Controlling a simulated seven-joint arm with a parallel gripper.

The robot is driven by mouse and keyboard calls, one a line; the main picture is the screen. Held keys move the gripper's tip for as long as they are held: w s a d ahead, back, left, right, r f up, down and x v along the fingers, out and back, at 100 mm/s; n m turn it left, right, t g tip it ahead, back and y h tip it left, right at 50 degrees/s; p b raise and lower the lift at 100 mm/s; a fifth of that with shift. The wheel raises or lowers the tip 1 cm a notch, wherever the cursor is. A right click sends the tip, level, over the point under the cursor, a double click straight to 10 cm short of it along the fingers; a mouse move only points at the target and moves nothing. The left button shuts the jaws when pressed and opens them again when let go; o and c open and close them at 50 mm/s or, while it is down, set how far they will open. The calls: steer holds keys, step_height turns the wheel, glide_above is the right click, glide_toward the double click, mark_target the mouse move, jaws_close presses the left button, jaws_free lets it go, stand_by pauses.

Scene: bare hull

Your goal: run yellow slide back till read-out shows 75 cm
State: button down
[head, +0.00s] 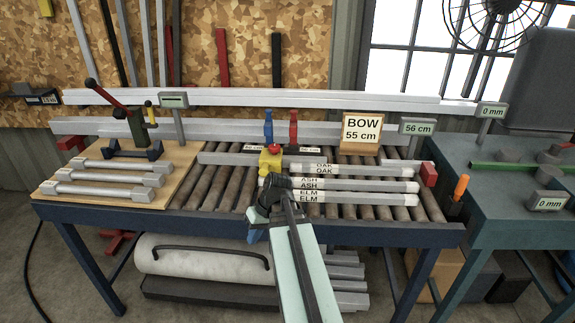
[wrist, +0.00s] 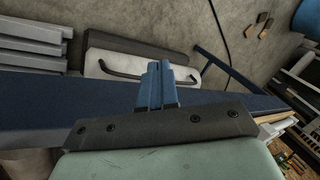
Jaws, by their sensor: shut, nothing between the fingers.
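The yellow slide (head: 270,160), with a red knob on top, sits on the roller bench along a grey rail. The read-out (head: 417,128) at the right end of the back fence shows 56 cm. My gripper (head: 256,234) is at the bench's front edge, in front of the slide and apart from it. Its blue fingers (wrist: 157,85) are shut together and empty in the wrist view, over the dark blue front rail (wrist: 50,98). The slide is not in the wrist view. My arm hides part of the bench front.
Bars labelled OAK (head: 345,168), ASH (head: 350,184) and ELM (head: 350,198) lie on the rollers. A red stop (head: 429,174) stands at their right. A BOW 55 cm card (head: 361,131) stands behind. A wooden board (head: 115,192) with grey bars is at left. Blue and red clamps stand behind the slide.

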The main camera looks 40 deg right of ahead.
mark_target(271, 165)
steer(key=w+d+r+m+t, duration=0.1)
steer(key=w+d+r, duration=0.1)
steer(key=d, duration=0.4)
steer(key=w+d+r+m+t+h, duration=0.1)
steer(key=w+d+r, duration=0.1)
steer(key=d+r, duration=0.3)
steer(key=w+d+r+m+t, duration=0.1)
steer(key=d+r, duration=0.3)
steer(key=d, duration=0.4)
steer(key=shift+w+d+r+t+h, duration=0.1)
steer(key=shift+w+d+t+h, duration=0.1)
steer(key=shift+w, duration=0.1)
steer(key=shift+w+d+r+t+h, duration=0.1)
steer(key=shift+w+t, duration=0.1)
steer(key=shift+w, duration=0.1)
steer(key=w+d+r+m+t+h, duration=0.1)
steer(key=d+r+m+h, duration=0.2)
steer(key=d, duration=0.8)
steer(key=shift+y, duration=0.7)
steer(key=x, duration=0.9)
steer(key=shift+w, duration=0.45)
steer(key=shift+w+a+n, duration=0.3)
steer(key=shift+w+a, duration=0.45)
steer(key=shift+a, duration=0.05)
steer(key=shift+w+a, duration=0.55)
steer(key=shift+a, duration=0.05)
